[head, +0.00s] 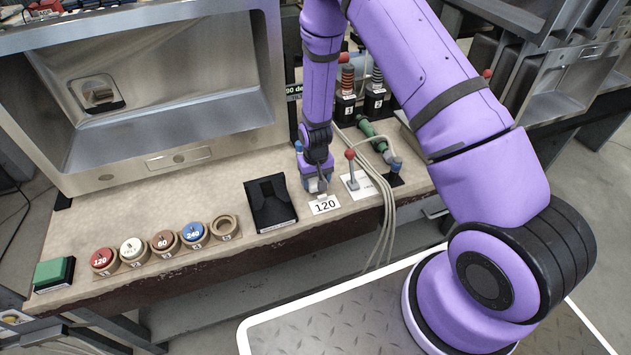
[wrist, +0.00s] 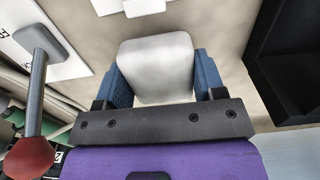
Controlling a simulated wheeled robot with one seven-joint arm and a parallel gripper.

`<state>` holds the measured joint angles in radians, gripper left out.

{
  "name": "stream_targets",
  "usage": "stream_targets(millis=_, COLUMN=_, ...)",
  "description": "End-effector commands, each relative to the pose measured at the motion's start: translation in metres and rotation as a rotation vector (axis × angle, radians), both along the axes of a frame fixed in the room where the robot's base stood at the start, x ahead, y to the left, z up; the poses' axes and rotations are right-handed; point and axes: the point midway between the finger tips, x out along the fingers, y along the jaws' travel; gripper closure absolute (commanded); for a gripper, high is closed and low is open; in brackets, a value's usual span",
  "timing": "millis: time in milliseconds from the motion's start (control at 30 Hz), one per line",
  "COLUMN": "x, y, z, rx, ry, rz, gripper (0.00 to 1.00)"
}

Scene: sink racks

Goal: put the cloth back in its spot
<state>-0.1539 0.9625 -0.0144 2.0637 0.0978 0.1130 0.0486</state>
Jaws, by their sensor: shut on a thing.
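I cannot tell which place is the cloth's spot.
A red-knobbed lever (head: 351,168) stands close right of my gripper, with hoses (head: 386,200) beyond. Round holders with coloured discs (head: 164,243), one empty ring (head: 225,228) and a green block (head: 53,272) line the left front. A steel sink (head: 165,90) stands behind.

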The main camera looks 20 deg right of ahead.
Motion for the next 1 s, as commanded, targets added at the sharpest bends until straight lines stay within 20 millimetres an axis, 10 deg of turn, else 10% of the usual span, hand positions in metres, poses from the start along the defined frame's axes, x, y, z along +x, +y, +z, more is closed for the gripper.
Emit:
stream_targets(millis=467, x=0.0001, y=0.0, z=-0.0143, rx=0.0, ry=0.0, rz=0.0, gripper=0.59)
stream_targets(millis=500, x=0.0002, y=0.0001, z=-0.0141, rx=0.0, ry=-0.001, rz=0.0, gripper=0.3)
stream_targets(millis=600, x=0.0002, y=0.0001, z=-0.0139, rx=0.0, ry=-0.001, rz=0.0, gripper=0.11)
stream_targets(millis=1000, x=0.0003, y=0.0001, z=-0.0055, rx=0.0, ry=-0.001, rz=0.0, gripper=0.11)
